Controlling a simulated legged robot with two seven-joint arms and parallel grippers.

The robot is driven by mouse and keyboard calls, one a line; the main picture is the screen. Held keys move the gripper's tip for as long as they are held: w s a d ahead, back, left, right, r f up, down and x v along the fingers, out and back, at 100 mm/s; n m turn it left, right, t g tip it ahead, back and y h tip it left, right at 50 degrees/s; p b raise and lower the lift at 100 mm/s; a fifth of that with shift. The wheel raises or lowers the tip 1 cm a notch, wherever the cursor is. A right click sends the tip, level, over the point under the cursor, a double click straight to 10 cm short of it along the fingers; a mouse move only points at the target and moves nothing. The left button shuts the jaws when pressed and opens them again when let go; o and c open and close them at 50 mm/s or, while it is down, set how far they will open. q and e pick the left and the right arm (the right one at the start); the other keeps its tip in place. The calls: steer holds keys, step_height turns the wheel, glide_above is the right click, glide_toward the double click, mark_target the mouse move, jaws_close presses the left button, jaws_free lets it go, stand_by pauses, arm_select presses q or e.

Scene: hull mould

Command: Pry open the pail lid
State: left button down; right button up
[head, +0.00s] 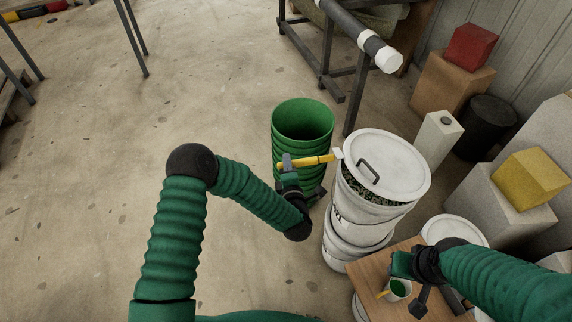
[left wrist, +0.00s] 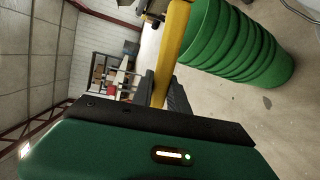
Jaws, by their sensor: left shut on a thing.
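A white pail (head: 350,217) stands right of centre in the head view, topped by a round white lid (head: 405,165) with a dark bar handle. The lid looks tilted, and a dark speckled band shows under its near edge. My left gripper (head: 287,164) is shut on a yellow-handled tool (head: 318,160), left of the pail. The tool's pale tip is at the lid's left rim; I cannot tell whether it is under it. The yellow handle (left wrist: 172,45) also shows between the fingers in the left wrist view. My right gripper (head: 402,265) is at lower right; its jaws are unclear.
An open green bucket (head: 302,122) stands behind my left gripper. Boxes and a black drum (head: 487,125) line the right.

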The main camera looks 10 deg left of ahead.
arm_select(q)
steer(key=shift+w+d, duration=0.1)
steer(key=shift+d, duration=0.2)
arm_select(e)
steer(key=shift+w+d, duration=0.1)
steer(key=shift+d, duration=0.2)
arm_select(q)
steer(key=shift+a+r+p, duration=0.2)
steer(key=shift+r+p, duration=0.25)
steer(key=shift+r, duration=0.2)
arm_select(e)
steer(key=shift+a+r, duration=0.2)
steer(key=shift+r, duration=0.3)
arm_select(q)
steer(key=shift+d+r, duration=0.1)
arm_select(e)
steer(key=shift+d, duration=0.1)
arm_select(q)
steer(key=shift+w+d+r+p, duration=0.1)
steer(key=shift+r+p, duration=0.35)
steer(key=shift+r, duration=0.05)
arm_select(e)
steer(key=shift+r, duration=0.45)
arm_select(q)
steer(key=shift+w+d+r+p, duration=0.15)
steer(key=shift+r+p, duration=0.35)
steer(key=shift+r, duration=0.05)
arm_select(e)
steer(key=shift+r, duration=0.45)
